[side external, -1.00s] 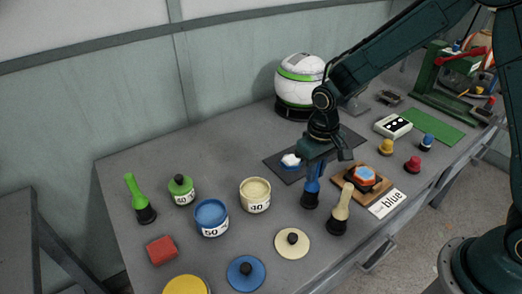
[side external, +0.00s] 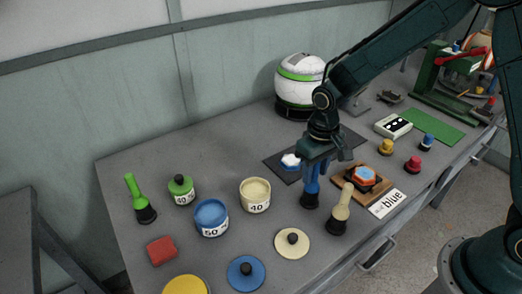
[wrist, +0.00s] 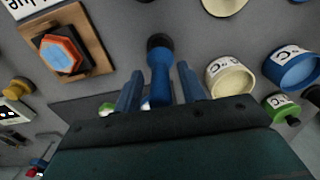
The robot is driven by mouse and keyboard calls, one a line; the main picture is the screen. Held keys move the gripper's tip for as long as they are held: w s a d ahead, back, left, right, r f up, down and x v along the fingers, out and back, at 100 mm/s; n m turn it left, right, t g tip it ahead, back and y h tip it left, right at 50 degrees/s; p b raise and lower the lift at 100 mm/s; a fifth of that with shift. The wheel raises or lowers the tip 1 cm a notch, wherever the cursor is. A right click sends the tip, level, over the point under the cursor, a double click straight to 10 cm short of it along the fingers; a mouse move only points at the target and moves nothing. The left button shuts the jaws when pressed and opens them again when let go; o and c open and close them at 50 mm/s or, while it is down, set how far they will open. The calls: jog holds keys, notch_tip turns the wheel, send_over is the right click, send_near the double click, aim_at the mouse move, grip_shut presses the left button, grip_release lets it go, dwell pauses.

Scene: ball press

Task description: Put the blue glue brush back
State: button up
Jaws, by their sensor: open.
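The blue glue brush (side external: 311,187) stands upright with its dark base on the table, left of the wooden block. My gripper (side external: 324,163) is at the top of its handle. In the wrist view the gripper (wrist: 160,88) is open, with one finger on each side of the blue brush (wrist: 159,66) and gaps between. The open blue glue pot (side external: 211,230), marked 60, stands further left. The blue lid (side external: 246,273) lies flat in front of that pot.
A cream brush (side external: 341,212) stands close to the right of the blue brush. A cream pot (side external: 255,205), a cream lid (side external: 292,243) and a green brush (side external: 135,190) are to the left. The wooden block (side external: 345,187) and a card reading "blue" (side external: 388,203) are to the right.

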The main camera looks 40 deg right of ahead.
notch_tip(320, 180, up, 12)
jog(key=shift+f, duration=0.15)
dwell(0.5)
dwell(0.5)
jog(key=shift+s+d+r, duration=0.15)
jog(key=shift+s+r, duration=0.05)
jog(key=shift+r, duration=0.2)
jog(key=s+d+r+t, duration=0.2)
jog(key=s+d+r, duration=0.1)
jog(key=s, duration=0.7)
jog(key=s+d+r+t, duration=0.3)
jog(key=s+r, duration=0.3)
jog(key=s, duration=0.5)
jog(key=shift+d+r+t, duration=0.2)
jog(key=shift+d+t, duration=0.1)
jog(key=shift+d, duration=0.3)
